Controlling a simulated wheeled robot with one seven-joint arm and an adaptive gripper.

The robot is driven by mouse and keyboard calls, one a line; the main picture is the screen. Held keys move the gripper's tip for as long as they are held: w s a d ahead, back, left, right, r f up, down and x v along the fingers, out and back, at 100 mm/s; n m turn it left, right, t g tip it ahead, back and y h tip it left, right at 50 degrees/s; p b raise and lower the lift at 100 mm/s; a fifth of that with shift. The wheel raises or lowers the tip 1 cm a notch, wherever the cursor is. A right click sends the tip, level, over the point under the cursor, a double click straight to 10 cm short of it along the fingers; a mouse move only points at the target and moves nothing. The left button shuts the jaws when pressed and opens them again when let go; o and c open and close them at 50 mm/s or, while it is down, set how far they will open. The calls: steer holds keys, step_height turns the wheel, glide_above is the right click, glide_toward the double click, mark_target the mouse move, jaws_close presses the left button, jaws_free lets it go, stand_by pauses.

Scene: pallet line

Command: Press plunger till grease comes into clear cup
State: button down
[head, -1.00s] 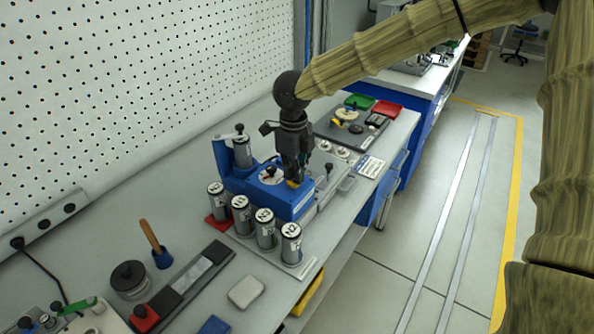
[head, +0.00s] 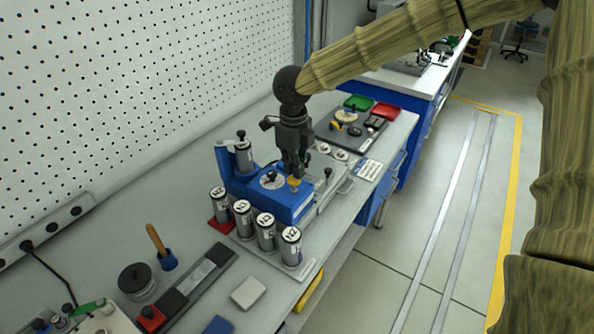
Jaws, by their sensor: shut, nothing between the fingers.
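A blue dispenser unit (head: 290,211) stands on the bench, with a grey cylinder (head: 243,158) upright in its back left corner. A black knob (head: 271,176) sits on a pale disc on its top. A small yellow part (head: 294,182) shows at the unit's right side. My gripper (head: 293,173) points down with its fingers shut and empty, just above and behind the yellow part; I cannot tell if they touch. I cannot make out which part is the plunger. No clear cup or grease can be made out.
Several grey canisters with dark lettering (head: 242,219) stand in front of the blue unit. A dark tray (head: 330,128) with small parts lies behind. A wooden-handled tool (head: 157,240) and a flat pale block (head: 248,293) lie in front. The floor (head: 400,255) to the right is clear.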

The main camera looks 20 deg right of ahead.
steer(key=shift+r+p, duration=1.8)
steer(key=shift+r, duration=0.1)
